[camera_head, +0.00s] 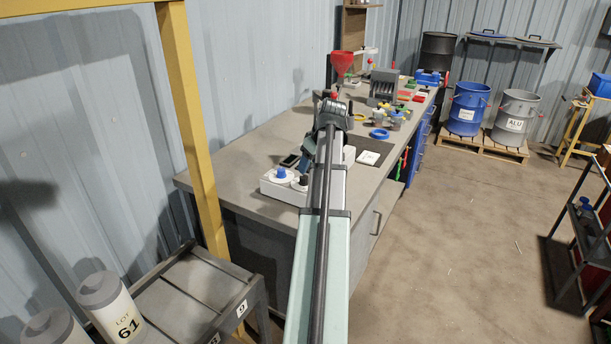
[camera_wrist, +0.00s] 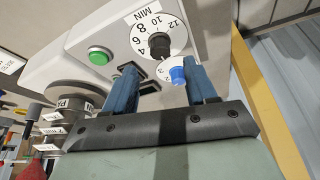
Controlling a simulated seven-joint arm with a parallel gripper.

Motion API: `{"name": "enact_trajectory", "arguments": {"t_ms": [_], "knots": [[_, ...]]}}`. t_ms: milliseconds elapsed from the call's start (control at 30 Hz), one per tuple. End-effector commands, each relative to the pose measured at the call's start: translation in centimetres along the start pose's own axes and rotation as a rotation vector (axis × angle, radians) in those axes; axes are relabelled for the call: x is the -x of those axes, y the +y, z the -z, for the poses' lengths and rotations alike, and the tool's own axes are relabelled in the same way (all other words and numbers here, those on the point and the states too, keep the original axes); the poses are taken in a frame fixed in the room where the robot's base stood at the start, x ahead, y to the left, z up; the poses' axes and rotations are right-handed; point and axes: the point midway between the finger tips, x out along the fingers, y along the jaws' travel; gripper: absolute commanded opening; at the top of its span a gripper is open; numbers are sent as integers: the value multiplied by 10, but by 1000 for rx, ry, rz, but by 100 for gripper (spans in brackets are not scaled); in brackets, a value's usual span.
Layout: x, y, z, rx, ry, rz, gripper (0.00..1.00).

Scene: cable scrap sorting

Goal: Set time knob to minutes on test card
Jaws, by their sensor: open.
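A light box (camera_head: 284,190) on the near end of the bench carries two white dials. The time knob (camera_wrist: 160,44) is black and sits on a dial marked MIN with numbers around it; it also shows in the head view (camera_head: 304,180). A blue knob (camera_wrist: 178,75) on a second dial also shows in the head view (camera_head: 281,173). My gripper (camera_wrist: 162,67) is open, with its blue fingers apart over the box; the blue knob appears between them, nearer the right finger. No grip on either knob shows. A white card (camera_head: 368,158), probably the test card, lies on a dark mat, its text unreadable.
A green button (camera_wrist: 99,55) and dark slots are on the box beside the dials. A yellow post (camera_head: 190,120) rises close to the left of my arm.

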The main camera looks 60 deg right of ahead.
Motion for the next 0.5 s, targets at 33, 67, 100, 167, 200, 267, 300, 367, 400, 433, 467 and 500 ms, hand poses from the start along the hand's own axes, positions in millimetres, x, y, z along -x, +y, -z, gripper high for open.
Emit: {"name": "enact_trajectory", "arguments": {"t_ms": [33, 67, 100, 167, 200, 267, 300, 367, 400, 433, 467, 500], "knots": [[-9, -1, 0, 0, -1, 1, 56], [-14, -1, 0, 0, -2, 2, 56], [-20, -1, 0, 1, -2, 2, 56], [-28, -1, 0, 1, -1, 1, 56], [-34, -1, 0, 0, -1, 1, 56], [-40, 0, 0, 0, -1, 1, 56], [-44, 0, 0, 0, -1, 1, 56], [-50, 0, 0, 0, 0, 0, 56], [-53, 0, 0, 0, -1, 0, 56], [-55, 0, 0, 0, -1, 0, 56], [-56, 0, 0, 0, -1, 0, 56], [-58, 0, 0, 0, -1, 0, 56]]}}
